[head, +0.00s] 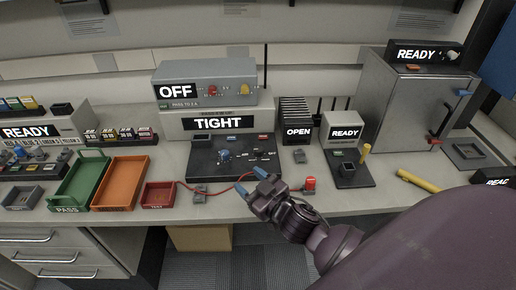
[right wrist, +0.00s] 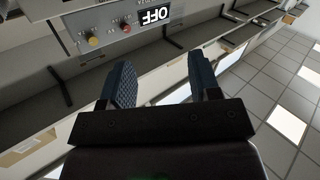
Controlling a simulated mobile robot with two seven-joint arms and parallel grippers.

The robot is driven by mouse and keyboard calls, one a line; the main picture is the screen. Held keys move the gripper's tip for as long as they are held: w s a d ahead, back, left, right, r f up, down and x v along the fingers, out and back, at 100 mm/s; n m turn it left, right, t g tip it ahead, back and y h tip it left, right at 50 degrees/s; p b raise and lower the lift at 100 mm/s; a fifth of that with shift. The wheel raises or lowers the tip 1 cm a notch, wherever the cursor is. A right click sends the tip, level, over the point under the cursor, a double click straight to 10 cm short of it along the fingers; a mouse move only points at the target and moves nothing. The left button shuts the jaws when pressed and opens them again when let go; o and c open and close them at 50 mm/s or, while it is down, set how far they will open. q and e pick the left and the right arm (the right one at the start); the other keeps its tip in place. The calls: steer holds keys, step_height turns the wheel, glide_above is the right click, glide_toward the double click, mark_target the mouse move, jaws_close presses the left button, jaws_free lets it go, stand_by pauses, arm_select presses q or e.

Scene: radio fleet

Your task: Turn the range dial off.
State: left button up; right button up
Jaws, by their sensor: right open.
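A blue round dial (head: 225,155) sits on a black panel (head: 205,172) below a sign reading TIGHT (head: 218,124). Behind it, a grey box (head: 205,72) reads OFF and carries a red knob (head: 212,91) and a yellow knob (head: 244,89). I cannot read which dial is labelled range. My right gripper (head: 250,182) is open, with blue fingertips, over the counter's front edge near the black panel's front right corner. It is apart from the dials. In the right wrist view its fingers (right wrist: 160,85) are spread with nothing between them, and the OFF box (right wrist: 115,22) appears upside down.
A green tray (head: 55,203), an orange tray (head: 120,200) and a small red tray (head: 158,205) stand left. A red lead (head: 215,190) runs close to my gripper. A red button (head: 310,184), a yellow cylinder (head: 418,181) and a tall grey cabinet (head: 385,110) stand right.

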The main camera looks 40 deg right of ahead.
mark_target(258, 149)
steer(key=w+a+r+n+g+y, duration=0.4)
steer(key=w+a+n+g+y, duration=0.3)
steer(key=a+n+g+y, duration=0.5)
steer(key=w+d+f+n+g+h, duration=0.1)
steer(key=d+h, duration=0.1)
steer(key=d, duration=0.2)
steer(key=w+d+f+g+h, duration=0.1)
steer(key=d+h, duration=0.2)
steer(key=d, duration=0.1)
steer(key=w+d+f+n+g+h+b, duration=0.1)
steer(key=w+d+g+h, duration=0.1)
steer(key=d, duration=0.2)
steer(key=shift+n, duration=0.3)
steer(key=w+d+r+m+g+h, duration=0.1)
steer(key=d+r+m+h, duration=0.1)
steer(key=d+h, duration=0.3)
steer(key=w+d+r+m+h, duration=0.2)
steer(key=d+r, duration=0.1)
steer(key=d, duration=0.4)
step_height(258, 149, down, 10)
steer(key=shift+r+b, duration=0.25)
steer(key=shift+b, duration=0.6)
steer(key=shift+f, duration=0.8)
steer(key=shift+c, duration=0.5)
